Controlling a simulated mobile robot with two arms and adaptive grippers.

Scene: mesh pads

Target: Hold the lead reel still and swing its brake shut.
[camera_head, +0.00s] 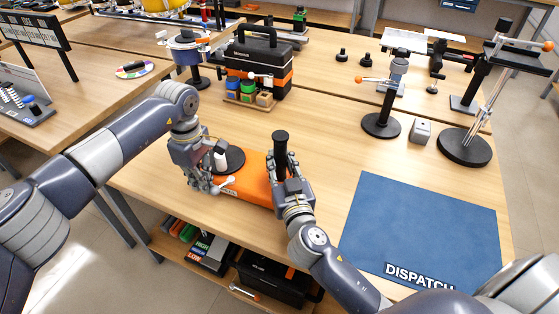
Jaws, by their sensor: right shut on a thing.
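The lead reel has an orange body (250,190) lying on the table in front of me, with a dark round disc (236,157) at its left part. A black upright post (281,137) rises at its right end, and my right gripper (281,162) is shut around the lower part of it. My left gripper (218,178) is at the left end of the reel, beside the disc. A small whitish lever (228,185), possibly the brake, shows at its fingertips; contact is unclear. A white knob (219,161) stands on the disc. The left finger gap is too small to judge.
A blue dispatch mat (425,225) lies to the right. Behind the reel are a black and orange toolbox (265,65) and small coloured blocks (248,95). Round-based stands (381,124) occupy the back right.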

